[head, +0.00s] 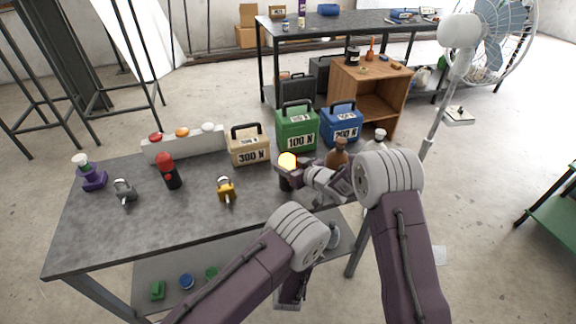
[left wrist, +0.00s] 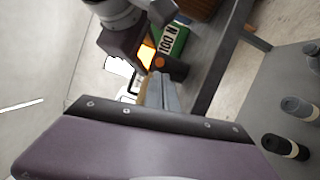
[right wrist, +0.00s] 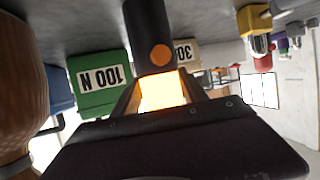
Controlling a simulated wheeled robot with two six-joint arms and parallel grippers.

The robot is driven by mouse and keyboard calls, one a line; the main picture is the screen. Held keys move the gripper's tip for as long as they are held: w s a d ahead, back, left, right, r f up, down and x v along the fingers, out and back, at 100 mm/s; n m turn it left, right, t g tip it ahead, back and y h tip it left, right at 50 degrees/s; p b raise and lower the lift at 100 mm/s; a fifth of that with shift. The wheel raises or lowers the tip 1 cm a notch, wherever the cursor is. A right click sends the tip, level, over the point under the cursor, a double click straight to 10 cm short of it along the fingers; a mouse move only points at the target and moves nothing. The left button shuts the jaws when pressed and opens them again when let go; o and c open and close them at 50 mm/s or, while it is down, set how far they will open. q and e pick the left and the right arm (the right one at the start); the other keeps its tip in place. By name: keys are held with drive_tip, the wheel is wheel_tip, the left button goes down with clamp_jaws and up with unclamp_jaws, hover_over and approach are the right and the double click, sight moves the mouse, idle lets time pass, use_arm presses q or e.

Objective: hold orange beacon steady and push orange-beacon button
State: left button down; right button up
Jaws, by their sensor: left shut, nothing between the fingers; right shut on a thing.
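The orange beacon (head: 287,160) has a glowing lamp on a dark cylindrical base and stands near the table's front right. My right gripper (right wrist: 160,100) is shut on its lamp; the lamp (right wrist: 162,88) shows between the fingers. An orange button (right wrist: 161,54) sits on the side of the dark base (right wrist: 150,22). In the left wrist view, my left gripper (left wrist: 158,76) is shut and empty, its fingertips close to the button (left wrist: 160,62). I cannot tell whether they touch it. In the head view the left fingertips are hidden behind my arm.
Tan (head: 249,148), green (head: 297,130) and blue (head: 342,125) weight boxes stand behind the beacon. A brown bottle (head: 337,155) is close to the right gripper. A yellow-based item (head: 226,190) and a red-topped item (head: 169,172) stand to the left. The table's front left (head: 120,235) is clear.

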use_arm(q)
drive_tip(key=d+n+g, duration=0.1)
drive_tip(key=n+g, duration=0.1)
drive_tip(key=n, duration=0.3)
drive_tip(key=d+n+g, duration=0.2)
drive_tip(key=n, duration=0.3)
drive_tip(key=s+d+r+n+g, duration=0.1)
drive_tip(key=n+g, duration=0.1)
drive_tip(key=n, duration=0.3)
drive_tip(key=shift+d+r+h, duration=0.1)
drive_tip(key=shift+d+h, duration=0.05)
drive_tip(key=shift+h, duration=0.15)
drive_tip(key=shift+w, duration=0.15)
drive_tip(key=shift+w+a, duration=0.45)
drive_tip(key=shift+w, duration=0.95)
drive_tip(key=shift+w+a, duration=0.5)
drive_tip(key=shift+w, duration=0.85)
drive_tip(key=shift+w+a, duration=0.45)
drive_tip(key=shift+w, duration=0.95)
